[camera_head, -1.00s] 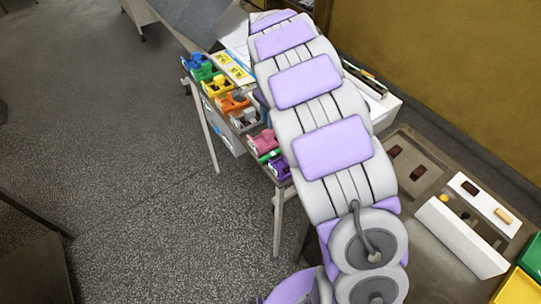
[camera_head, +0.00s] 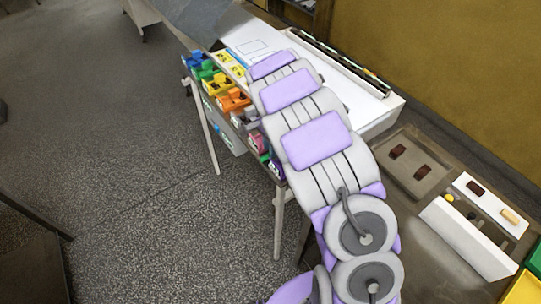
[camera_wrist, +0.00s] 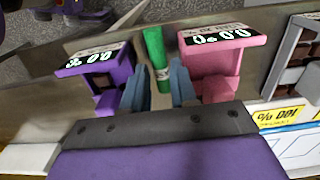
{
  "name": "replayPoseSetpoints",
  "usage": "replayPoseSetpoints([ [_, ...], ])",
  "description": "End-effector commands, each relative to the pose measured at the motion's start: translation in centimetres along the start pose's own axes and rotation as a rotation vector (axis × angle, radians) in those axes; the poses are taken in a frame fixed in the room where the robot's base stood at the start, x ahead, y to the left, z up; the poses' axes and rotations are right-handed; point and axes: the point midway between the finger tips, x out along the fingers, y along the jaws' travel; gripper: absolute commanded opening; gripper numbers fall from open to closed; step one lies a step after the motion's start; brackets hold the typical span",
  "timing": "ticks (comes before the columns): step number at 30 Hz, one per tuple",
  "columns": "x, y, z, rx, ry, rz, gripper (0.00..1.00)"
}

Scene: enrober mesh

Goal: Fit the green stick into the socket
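The green stick (camera_wrist: 154,48) stands out between a purple holder (camera_wrist: 97,75) and a pink holder (camera_wrist: 217,55) in the wrist view, with a pale label near its lower end. My gripper (camera_wrist: 159,82) has its two blue-grey fingers apart, one on each side of the stick's lower end; contact is not clear. In the head view my arm hides the gripper, and only a bit of green shows beside the pink holder (camera_head: 259,142). A green holder (camera_head: 208,72) stands in the coloured row at the table edge; which part is the socket I cannot tell.
Blue (camera_head: 192,58), yellow (camera_head: 216,87) and orange (camera_head: 234,100) holders line the same edge. A white tray (camera_head: 375,112) lies behind my arm. A brown tray (camera_head: 408,178) with dark pieces and a white box (camera_head: 465,240) are at the right. Open floor lies left.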

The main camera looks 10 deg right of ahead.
Motion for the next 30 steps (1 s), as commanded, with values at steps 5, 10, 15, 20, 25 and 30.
replayPoseSetpoints([
  [5, 2.1, 0.0, 0.0, 0.001, -0.001, 0.000, 0.27],
  [10, 2.0, 0.0, 0.0, 0.001, 0.000, -0.002, 0.27],
  [15, 2.0, 0.0, 0.0, 0.001, 0.000, -0.002, 0.14],
  [20, 1.9, 0.0, 0.0, 0.001, 0.000, -0.002, 0.00],
  [25, 1.9, 0.0, 0.0, 0.001, 0.000, -0.002, 0.00],
  [30, 1.8, -0.1, 0.0, 0.001, 0.000, -0.002, 0.00],
])
